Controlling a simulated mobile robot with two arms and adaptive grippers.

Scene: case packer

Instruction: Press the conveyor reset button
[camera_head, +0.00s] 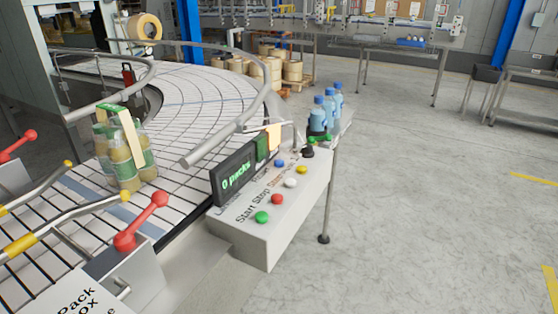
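The conveyor control box (268,237) stands at the right edge of the conveyor. Its sloped top carries a green button (262,217), a red button (276,199), a white button (291,183), a yellow button (302,169) and a blue button (279,163). The words "Start" and "Stop" are readable beside them. Further lettering is too small or covered, so I cannot tell which button is reset. A black display (234,179) behind the buttons reads "0 packs" in green. Neither of my grippers shows in the view.
A pack of bottles (124,155) stands on the curved conveyor (210,92). Red-knobbed levers (140,220) and yellow-gripped bars are at the lower left. Blue-capped bottles (328,108) stand behind the box. A metal post (330,195) stands beside it. The floor to the right is clear.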

